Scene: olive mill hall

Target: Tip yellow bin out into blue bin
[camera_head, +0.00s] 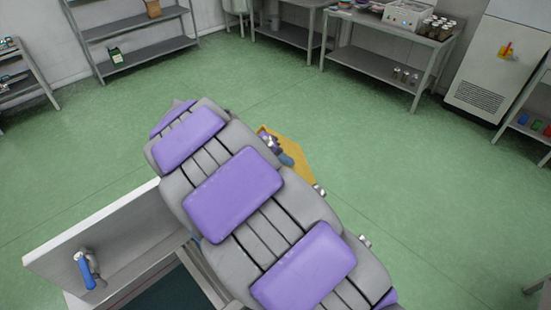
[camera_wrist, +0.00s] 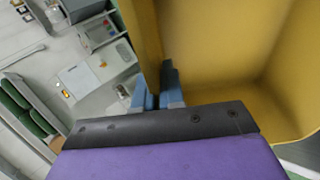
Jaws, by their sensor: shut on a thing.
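The yellow bin (camera_head: 298,152) shows only in part in the head view, beyond my arm, which hides most of it. In the wrist view the yellow bin (camera_wrist: 225,45) fills the upper right, and the part of its inside that shows looks bare. My gripper (camera_wrist: 158,95) is shut on the bin's wall, with its blue-grey fingers at the wall's edge. In the head view my gripper (camera_head: 284,157) shows beside the bin, partly covered by my arm. The bin is held up off the floor. I cannot make out a blue bin in either view.
A pale open panel with a blue handle (camera_head: 88,270) stands at lower left, close to my arm. Grey shelves (camera_head: 135,45), a bench with jars (camera_head: 395,60) and a white cabinet (camera_head: 505,65) line the back and right. The green floor (camera_head: 400,180) between is clear.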

